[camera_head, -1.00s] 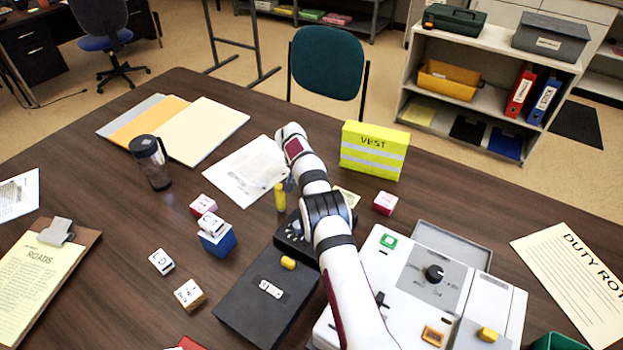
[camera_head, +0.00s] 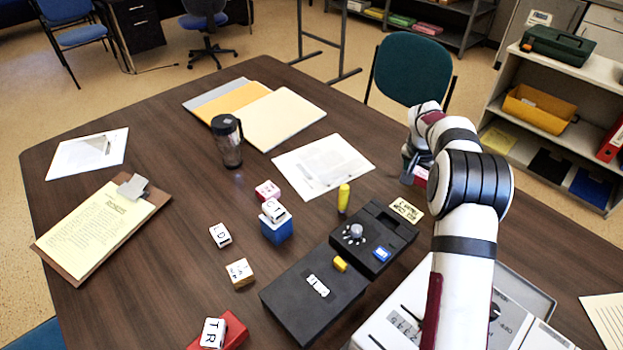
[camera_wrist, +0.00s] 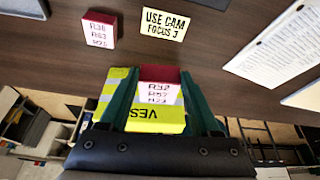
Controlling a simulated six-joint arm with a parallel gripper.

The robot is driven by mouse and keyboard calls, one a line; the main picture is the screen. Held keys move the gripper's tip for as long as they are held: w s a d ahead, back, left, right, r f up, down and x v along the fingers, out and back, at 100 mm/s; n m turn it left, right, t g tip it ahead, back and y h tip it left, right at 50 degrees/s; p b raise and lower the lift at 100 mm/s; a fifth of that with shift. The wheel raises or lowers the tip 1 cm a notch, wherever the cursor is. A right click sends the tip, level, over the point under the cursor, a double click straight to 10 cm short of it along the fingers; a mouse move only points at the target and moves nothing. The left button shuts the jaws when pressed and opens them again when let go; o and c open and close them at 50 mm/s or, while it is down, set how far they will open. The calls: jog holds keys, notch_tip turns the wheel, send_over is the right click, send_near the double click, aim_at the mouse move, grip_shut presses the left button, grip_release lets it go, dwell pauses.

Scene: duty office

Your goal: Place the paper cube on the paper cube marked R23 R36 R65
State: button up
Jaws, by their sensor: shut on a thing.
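My gripper (camera_head: 414,168) is over the right part of the table, beyond the black device. In the wrist view its two dark green fingers (camera_wrist: 160,100) are shut on a red and white paper cube (camera_wrist: 159,85) with three lines of R numbers, seemingly R32 R57 R23. A red edge of this cube (camera_head: 421,176) shows below my gripper in the head view. A second red and white paper cube (camera_wrist: 99,31) stands apart on the table; its lines look like R36 R63 R25, too small to be sure. My arm seems to hide it in the head view.
A "USE CAM FOCUS 3" card (camera_wrist: 167,34) lies beside the second cube. A yellow vest pack (camera_wrist: 155,115) is behind the held cube.

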jog(key=w+a+r+n+y, duration=0.15)
jog(key=a+n, duration=0.45)
jog(key=a, duration=0.8)
jog(key=n+y, duration=0.3)
jog(key=n, duration=0.3)
send_over(269, 193)
jog(key=s, duration=0.2)
notch_tip(269, 193, down, 6)
jog(key=shift+w+d+f+t, duration=0.1)
jog(key=shift+d+f+t, duration=0.1)
jog(key=shift+f, duration=0.7)
jog(key=shift+w+d+f+t, duration=0.1)
jog(key=shift+f+t, duration=0.1)
jog(key=shift+f, duration=0.7)
jog(key=o, duration=1.4)
